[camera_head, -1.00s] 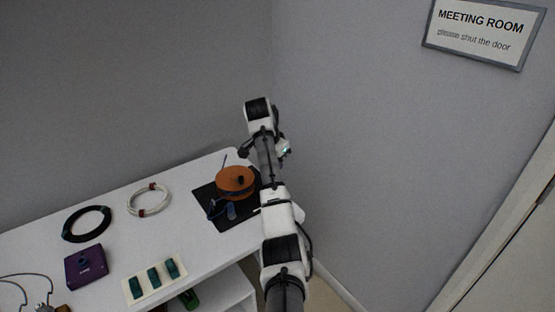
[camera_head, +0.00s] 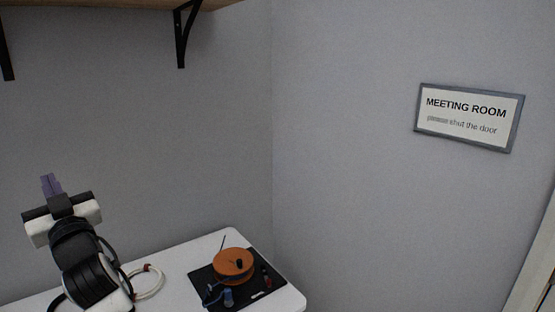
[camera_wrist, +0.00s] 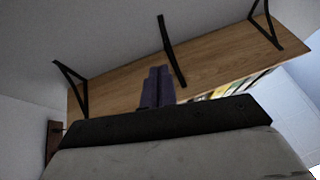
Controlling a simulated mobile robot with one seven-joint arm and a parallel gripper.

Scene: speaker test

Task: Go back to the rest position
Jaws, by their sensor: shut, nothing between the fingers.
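My gripper (camera_head: 49,184) is raised at the left of the head view, above the table's left part, with its fingers pointing up. Its two dark purple fingers are shut against each other with nothing between them. In the wrist view the fingers (camera_wrist: 158,88) point up toward the underside of a wooden shelf (camera_wrist: 215,62). My arm hides part of the table and of a black cable coil (camera_head: 60,303).
The white table (camera_head: 186,262) bears a white cable coil (camera_head: 150,283) and a black mat (camera_head: 268,292) with an orange reel (camera_head: 233,263) on it. The shelf (camera_head: 100,8) and its black brackets (camera_head: 183,40) are overhead. A meeting room sign (camera_head: 468,117) hangs on the right wall.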

